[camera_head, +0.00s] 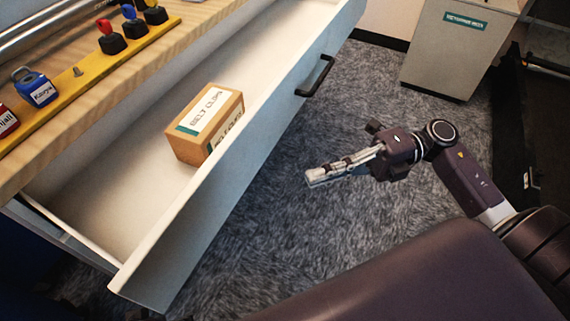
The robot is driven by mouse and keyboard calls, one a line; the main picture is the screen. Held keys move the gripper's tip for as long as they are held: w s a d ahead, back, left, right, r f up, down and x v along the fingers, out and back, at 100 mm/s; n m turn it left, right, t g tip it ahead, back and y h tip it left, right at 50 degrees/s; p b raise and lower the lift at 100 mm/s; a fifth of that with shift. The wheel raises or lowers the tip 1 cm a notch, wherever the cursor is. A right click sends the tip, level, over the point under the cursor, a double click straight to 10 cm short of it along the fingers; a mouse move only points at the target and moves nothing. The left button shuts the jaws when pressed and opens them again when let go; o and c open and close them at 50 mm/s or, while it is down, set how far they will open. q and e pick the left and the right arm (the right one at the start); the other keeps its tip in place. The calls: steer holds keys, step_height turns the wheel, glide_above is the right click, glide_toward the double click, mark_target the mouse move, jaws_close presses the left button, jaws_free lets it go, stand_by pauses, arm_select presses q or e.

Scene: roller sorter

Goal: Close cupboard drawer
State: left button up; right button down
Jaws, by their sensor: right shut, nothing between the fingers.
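The cupboard drawer (225,205) is pulled well out from under a wooden top, so its white inside shows. A black bar handle (315,78) is on its front panel, toward the far end. A cardboard box labelled "BELT CLIPS" (206,123) lies inside the drawer. My right gripper (312,179) is shut and empty. It is out in front of the drawer's front panel, apart from it, over the carpet, and nearer to me than the handle. My left gripper is not in view.
A grey bin (455,45) with a green label stands at the far right. Grey carpet (345,130) lies free between the drawer and my arm.

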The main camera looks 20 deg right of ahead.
glide_toward(232, 186)
steer(key=s+a, duration=0.3)
steer(key=w+a, duration=0.3)
steer(key=shift+r, duration=0.1)
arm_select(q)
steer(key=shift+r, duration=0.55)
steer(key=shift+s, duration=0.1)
arm_select(e)
steer(key=shift+w, duration=0.15)
